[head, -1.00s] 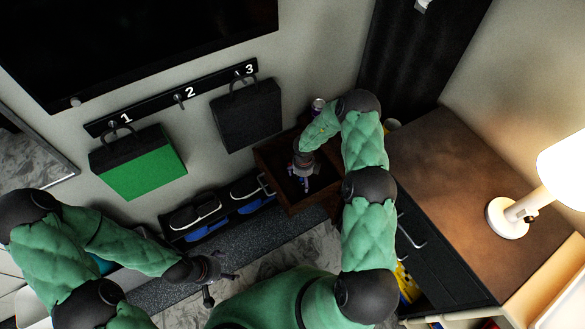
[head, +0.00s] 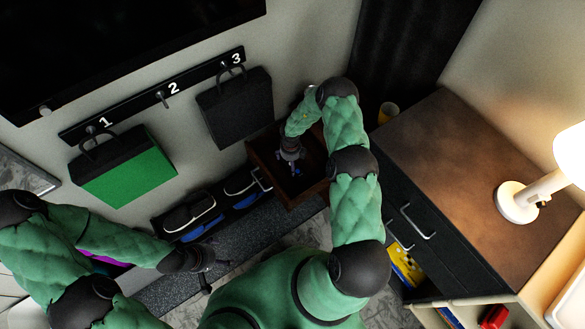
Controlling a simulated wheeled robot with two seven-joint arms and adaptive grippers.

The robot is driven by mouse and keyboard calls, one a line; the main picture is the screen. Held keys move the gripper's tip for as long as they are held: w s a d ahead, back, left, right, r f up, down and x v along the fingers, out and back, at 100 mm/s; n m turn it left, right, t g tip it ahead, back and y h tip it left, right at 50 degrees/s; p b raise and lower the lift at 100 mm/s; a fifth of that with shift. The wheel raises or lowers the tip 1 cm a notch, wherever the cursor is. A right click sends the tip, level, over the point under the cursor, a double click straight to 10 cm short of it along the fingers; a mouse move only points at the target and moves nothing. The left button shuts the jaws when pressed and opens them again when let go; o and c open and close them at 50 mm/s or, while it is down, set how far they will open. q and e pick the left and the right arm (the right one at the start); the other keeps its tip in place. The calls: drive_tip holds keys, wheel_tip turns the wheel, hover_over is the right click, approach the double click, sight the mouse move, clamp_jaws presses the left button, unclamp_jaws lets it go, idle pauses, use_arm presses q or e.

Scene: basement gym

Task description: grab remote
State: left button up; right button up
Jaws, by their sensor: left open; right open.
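My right gripper (head: 293,166) points down into an open brown drawer (head: 315,192) at the centre. It is open, and its fingers are inside the drawer. I cannot make out a remote in the drawer; the gripper and arm hide part of the inside. My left gripper (head: 207,262) is open and empty at the lower left, above the dark bench top, far from the drawer.
A green and black bag (head: 125,172) and a black bag (head: 235,105) hang from a numbered hook rail (head: 160,92). A brown-topped cabinet (head: 460,150) with a white lamp (head: 518,202) stands right. Blue-and-black shoes (head: 195,215) lie below the bags.

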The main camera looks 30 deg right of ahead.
wheel_tip(320, 180, down, 4)
drive_tip(key=shift+w+f+b, duration=0.15)
drive_tip(key=shift+f+b, duration=0.1)
drive_tip(key=shift+b, duration=0.7)
drive_tip(key=c, duration=1.4)
